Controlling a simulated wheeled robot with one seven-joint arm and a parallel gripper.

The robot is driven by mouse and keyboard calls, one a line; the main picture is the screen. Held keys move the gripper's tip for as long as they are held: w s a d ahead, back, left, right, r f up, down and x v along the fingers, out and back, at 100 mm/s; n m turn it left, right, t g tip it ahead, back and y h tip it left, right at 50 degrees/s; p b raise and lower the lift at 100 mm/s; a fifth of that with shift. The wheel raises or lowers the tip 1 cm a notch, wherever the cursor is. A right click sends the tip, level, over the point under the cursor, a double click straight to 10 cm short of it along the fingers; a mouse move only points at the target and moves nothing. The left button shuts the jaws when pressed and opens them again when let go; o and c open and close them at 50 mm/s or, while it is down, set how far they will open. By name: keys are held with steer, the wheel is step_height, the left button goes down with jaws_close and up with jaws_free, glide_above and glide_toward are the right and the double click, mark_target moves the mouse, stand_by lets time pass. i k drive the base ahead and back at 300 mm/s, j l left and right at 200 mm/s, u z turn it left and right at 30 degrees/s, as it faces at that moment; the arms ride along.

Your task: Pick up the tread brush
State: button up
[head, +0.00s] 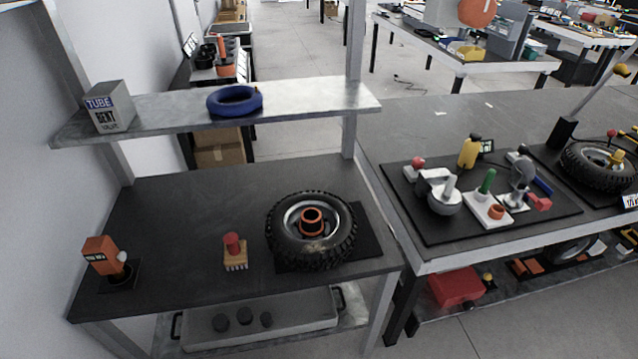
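A small brush (235,254) stands on the dark bench top (180,215), left of the tire. It has a red knob on top, a light wooden block and bristles pointing down; it looks like the tread brush. A black knobby tire (312,247) with an orange-rimmed hub lies flat on a dark mat to its right, with a gap between them. An orange device (102,256) stands at the bench's left end. My gripper is not in view.
A shelf (310,101) above the bench's back edge holds a grey box (108,107) and a blue ring (235,100). A grey tray (262,318) sits below. Another bench (440,125) with tools on a black mat stands at right. Bench space around the brush is clear.

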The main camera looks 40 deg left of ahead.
mark_target(235, 251)
steer(key=u, duration=2.05)
